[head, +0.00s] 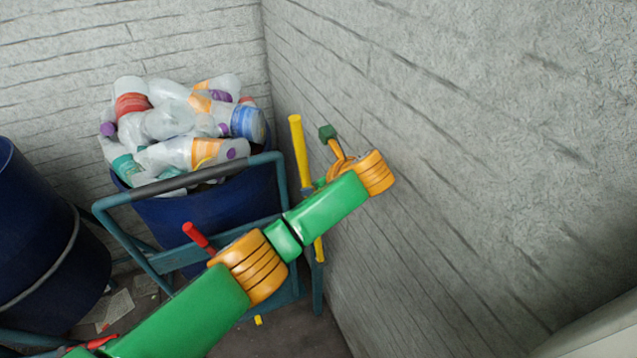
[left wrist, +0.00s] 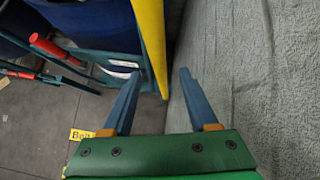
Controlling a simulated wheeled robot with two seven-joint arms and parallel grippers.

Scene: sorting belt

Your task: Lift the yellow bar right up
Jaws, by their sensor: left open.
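The yellow bar (head: 299,150) stands upright, slightly tilted, at the right side of a blue-green frame by the wall. My left arm crosses in front of its middle; its top and a short lower piece show. In the left wrist view the yellow bar (left wrist: 149,40) comes down from the top edge to between the fingertips, closer to the left finger. My left gripper (left wrist: 160,72) is open with two blue fingers. I cannot tell how far the bar is beyond the fingertips. In the head view my arm mostly hides this gripper. My right gripper is not in view.
A blue bin (head: 205,215) full of plastic bottles (head: 175,125) stands within the frame (head: 133,248). A red handle (head: 197,236) sticks up on the frame. The grey wall (head: 480,150) is close on the right. Another blue barrel (head: 35,230) stands at the left.

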